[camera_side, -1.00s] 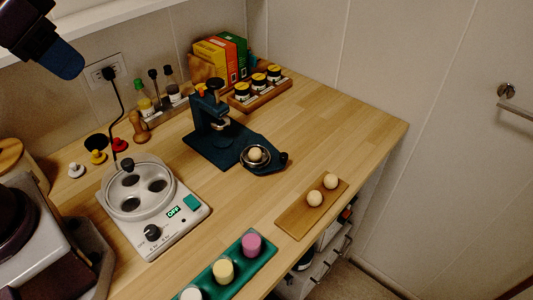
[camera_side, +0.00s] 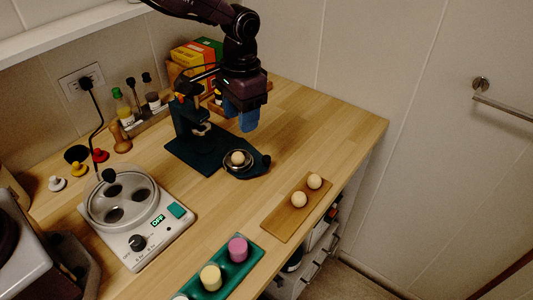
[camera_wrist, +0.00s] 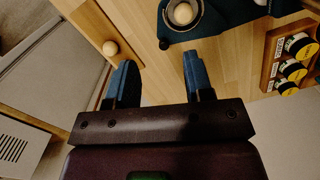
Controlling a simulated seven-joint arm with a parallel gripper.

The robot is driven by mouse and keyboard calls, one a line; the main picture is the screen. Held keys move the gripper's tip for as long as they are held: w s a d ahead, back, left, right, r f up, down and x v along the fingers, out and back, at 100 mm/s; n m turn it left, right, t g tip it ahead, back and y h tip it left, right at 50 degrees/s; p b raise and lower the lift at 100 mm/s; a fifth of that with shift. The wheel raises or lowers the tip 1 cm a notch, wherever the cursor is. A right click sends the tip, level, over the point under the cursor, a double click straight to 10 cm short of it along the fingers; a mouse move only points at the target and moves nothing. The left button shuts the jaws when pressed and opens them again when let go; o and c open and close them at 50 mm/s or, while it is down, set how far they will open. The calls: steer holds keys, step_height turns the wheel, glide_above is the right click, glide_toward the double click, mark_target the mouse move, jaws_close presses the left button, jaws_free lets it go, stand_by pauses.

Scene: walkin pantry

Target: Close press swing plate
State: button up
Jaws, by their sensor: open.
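The dark teal press (camera_side: 190,122) stands on its base plate at the back middle of the counter. Its swing plate (camera_side: 256,169) is swung out to the right of the press head, with a round metal cup (camera_side: 226,161) holding a pale dough ball (camera_side: 238,158). A dark knob (camera_side: 266,160) is at the plate's outer end. In the wrist view the swing plate (camera_wrist: 205,30) and cup show at the top. My gripper (camera_side: 243,118) hangs above and behind the plate, pointing down. In the wrist view its blue fingers (camera_wrist: 157,72) are apart with nothing between them.
A wooden board (camera_side: 291,222) with two dough balls lies at front right. A round white appliance (camera_side: 148,232) reading OFF stands at left. A green tray (camera_side: 222,270) holds coloured cylinders. Jars (camera_wrist: 292,62) sit in a rack behind. The counter right of my gripper is clear.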

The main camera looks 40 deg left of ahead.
mark_target(266, 157)
steer(key=w+d+f, duration=0.1)
steer(key=w+d, duration=0.1)
steer(key=w, duration=0.3)
steer(key=shift+m+t, duration=0.3)
step_height(266, 157, down, 13)
steer(key=shift+w+r, duration=0.1)
steer(key=shift+w, duration=0.05)
steer(key=shift+c, duration=0.4)
jaws_close()
